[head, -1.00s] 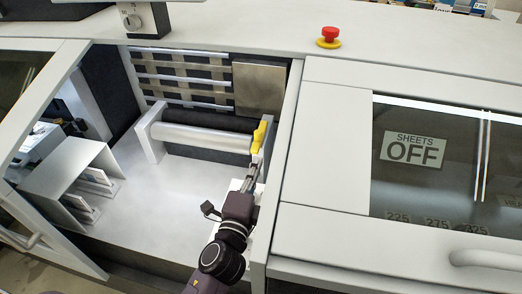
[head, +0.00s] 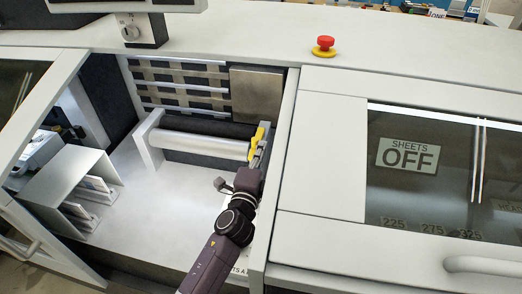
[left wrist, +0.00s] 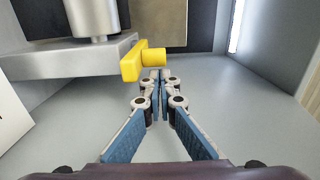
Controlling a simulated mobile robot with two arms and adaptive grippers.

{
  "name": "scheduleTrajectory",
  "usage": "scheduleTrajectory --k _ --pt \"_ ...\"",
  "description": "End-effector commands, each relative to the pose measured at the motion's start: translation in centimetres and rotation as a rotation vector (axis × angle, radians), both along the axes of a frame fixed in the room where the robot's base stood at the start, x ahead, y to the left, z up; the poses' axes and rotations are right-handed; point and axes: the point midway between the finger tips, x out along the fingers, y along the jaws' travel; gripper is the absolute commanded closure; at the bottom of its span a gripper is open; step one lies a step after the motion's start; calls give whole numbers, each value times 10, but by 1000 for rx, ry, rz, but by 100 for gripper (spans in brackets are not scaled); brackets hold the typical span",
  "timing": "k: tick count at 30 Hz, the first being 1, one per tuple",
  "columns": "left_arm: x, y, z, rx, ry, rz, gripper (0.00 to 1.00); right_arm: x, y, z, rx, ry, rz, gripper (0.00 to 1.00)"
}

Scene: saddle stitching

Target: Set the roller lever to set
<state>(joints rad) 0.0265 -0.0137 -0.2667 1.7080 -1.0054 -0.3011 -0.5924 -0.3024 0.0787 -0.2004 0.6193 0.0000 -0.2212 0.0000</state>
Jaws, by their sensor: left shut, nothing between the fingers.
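The yellow roller lever (head: 257,142) sits at the right end of the roller (head: 200,144) inside the open machine bay. My left gripper (head: 255,163) is shut and empty. Its fingertips (left wrist: 158,73) are just below the knob in the wrist picture; I cannot tell whether they touch it. The gripper and arm hide part of the roller's right bracket. My right gripper is not in view.
The bay's right frame post (head: 282,165) stands close beside my left arm. A grey paper holder (head: 68,180) stands at the bay's left. A red emergency button (head: 325,43) is on top. A closed cover with a "SHEETS OFF" label (head: 407,155) is on the right. The bay floor (head: 165,205) is mostly clear.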

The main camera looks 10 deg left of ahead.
Motion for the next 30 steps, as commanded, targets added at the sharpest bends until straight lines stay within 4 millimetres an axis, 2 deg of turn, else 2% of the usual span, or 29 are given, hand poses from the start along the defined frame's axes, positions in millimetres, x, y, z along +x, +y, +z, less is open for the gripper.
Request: scheduleTrajectory --k 30 --pt "-2 20 2 7 0 -149 100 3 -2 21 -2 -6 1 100"
